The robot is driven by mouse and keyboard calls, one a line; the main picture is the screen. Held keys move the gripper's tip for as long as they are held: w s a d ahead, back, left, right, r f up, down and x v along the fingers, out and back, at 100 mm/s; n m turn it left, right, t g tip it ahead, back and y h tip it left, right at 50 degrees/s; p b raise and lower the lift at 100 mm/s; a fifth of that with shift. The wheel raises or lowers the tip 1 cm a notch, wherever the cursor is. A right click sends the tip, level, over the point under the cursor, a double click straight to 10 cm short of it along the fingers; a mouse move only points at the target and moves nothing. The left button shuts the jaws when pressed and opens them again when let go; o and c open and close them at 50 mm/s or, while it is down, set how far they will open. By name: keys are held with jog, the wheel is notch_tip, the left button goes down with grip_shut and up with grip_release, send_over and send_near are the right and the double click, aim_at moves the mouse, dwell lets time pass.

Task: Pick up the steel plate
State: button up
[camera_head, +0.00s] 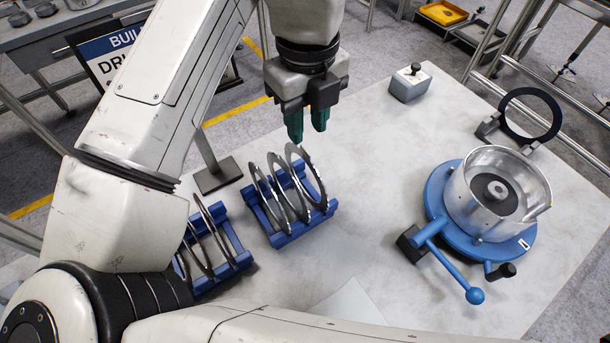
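Several steel plates, thin shiny rings, stand upright side by side in a blue rack; the right-hand steel plate (308,174) is nearest my gripper. The blue rack (284,238) sits on the table left of centre. My gripper (308,138) points down above and just behind the right end of the rack. I cannot tell whether the fingertips touch the right-hand plate's rim.
A second blue rack (232,262) with darker rings stands to the left, partly behind my arm. A metal drum on a blue base (436,196) with a lever stands at right. A black ring (507,115) and small grey box (410,88) stand behind. The table's middle is clear.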

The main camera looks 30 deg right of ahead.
aim_at(305, 150)
notch_tip(305, 150, down, 8)
jog(key=shift+w+f+p, duration=0.1)
jog(key=shift+w+p, duration=0.05)
jog(key=shift+p, duration=0.55)
jog(key=shift+c, duration=0.3)
grip_shut()
dwell(0.8)
